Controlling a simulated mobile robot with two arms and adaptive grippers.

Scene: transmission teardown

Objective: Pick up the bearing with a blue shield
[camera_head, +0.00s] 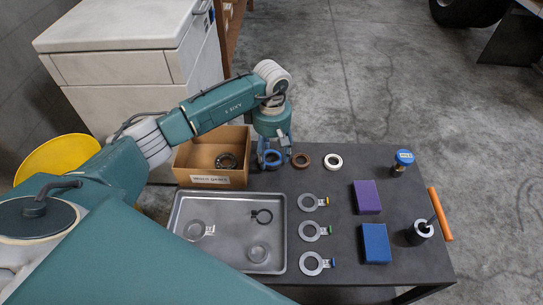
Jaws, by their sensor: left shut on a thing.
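The bearing with a blue shield (271,159) is at the back edge of the dark table, just right of the wooden box. My left gripper (273,150) points down over it and is shut on it. The fingers hide part of the ring, and I cannot tell whether it touches the table or is slightly raised. A brown-shielded bearing (300,160) and a white one (333,161) lie in a row to its right. My right gripper is not in view.
A wooden box (211,179) holding a dark ring stands left of the gripper. A grey metal tray (222,263) with several rings is in front. Tagged rings (308,202), a purple block (367,197), a blue block (376,243) and a blue-topped part (403,161) are on the table (340,225).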

